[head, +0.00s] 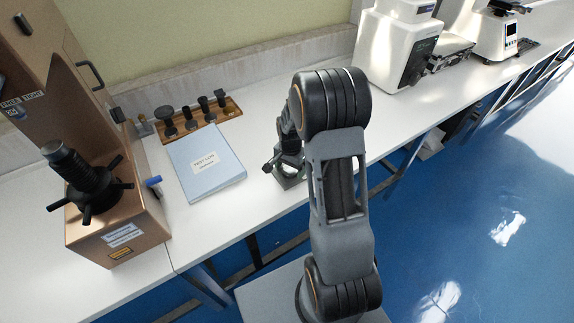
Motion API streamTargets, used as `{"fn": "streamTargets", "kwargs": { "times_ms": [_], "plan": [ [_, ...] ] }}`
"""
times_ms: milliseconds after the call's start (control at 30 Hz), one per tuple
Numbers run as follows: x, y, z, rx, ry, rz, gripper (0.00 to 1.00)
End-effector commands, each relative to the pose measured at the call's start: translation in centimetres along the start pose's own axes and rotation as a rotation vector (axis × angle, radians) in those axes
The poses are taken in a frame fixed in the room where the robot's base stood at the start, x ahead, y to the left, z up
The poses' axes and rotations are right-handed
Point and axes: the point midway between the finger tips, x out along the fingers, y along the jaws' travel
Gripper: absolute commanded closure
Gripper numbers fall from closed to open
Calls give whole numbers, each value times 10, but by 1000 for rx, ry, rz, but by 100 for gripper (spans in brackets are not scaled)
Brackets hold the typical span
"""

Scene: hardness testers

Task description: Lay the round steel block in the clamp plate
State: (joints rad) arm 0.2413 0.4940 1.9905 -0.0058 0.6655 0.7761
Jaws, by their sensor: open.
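My arm rises in front of the bench, and its far end drops behind the elbow. My gripper (291,150) is small and partly hidden by my own arm. It is open, low over a dark grey fixture (289,182) near the bench's front edge, which looks like the clamp plate. A dark knob or handle sticks out at the fixture's left. A small pale patch shows in the fixture under the gripper. It may be the round steel block, but I cannot tell whether it lies in the plate or touches the fingers.
A blue test-log binder (208,163) lies left of the fixture. Behind it is a wooden rack (228,109) with several dark parts. A large brown tester (122,238) with a black spoked screw stands at left. White testers (397,45) stand at back right. White bench between is clear.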

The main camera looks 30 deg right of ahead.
Motion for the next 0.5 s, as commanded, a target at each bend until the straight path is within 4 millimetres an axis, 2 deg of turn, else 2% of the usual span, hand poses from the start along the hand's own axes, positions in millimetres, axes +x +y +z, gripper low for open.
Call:
{"fn": "streamTargets", "kwargs": {
  "times_ms": [300,500],
  "plan": [
    [-69,-5,2,-5,6,-9,16],
    [-100,-5,2,-4,5,-9,16]
  ]
}}
